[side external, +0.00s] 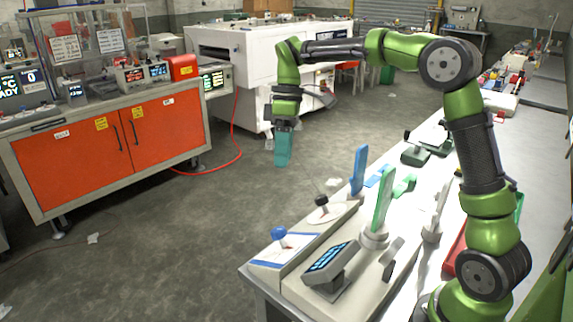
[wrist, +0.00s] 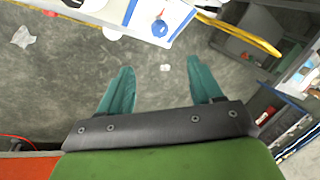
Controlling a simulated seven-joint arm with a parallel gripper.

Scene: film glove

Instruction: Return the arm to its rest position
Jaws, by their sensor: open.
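My green arm reaches out to the left in the side external view. My gripper (side external: 283,148) hangs with its teal fingers pointing down, over the open floor and left of the workbench (side external: 252,274). In the wrist view my gripper (wrist: 158,80) shows two teal fingers spread apart with nothing between them. Grey concrete floor (wrist: 60,100) lies below it.
The workbench carries a blue paddle (side external: 358,171), a green paddle (side external: 382,198), a blue knob (side external: 279,233), a black knob (side external: 321,201) and a tilted display (side external: 330,262). An orange cabinet (side external: 110,150) stands left, and a white machine (side external: 268,55) behind. Floor between is mostly free.

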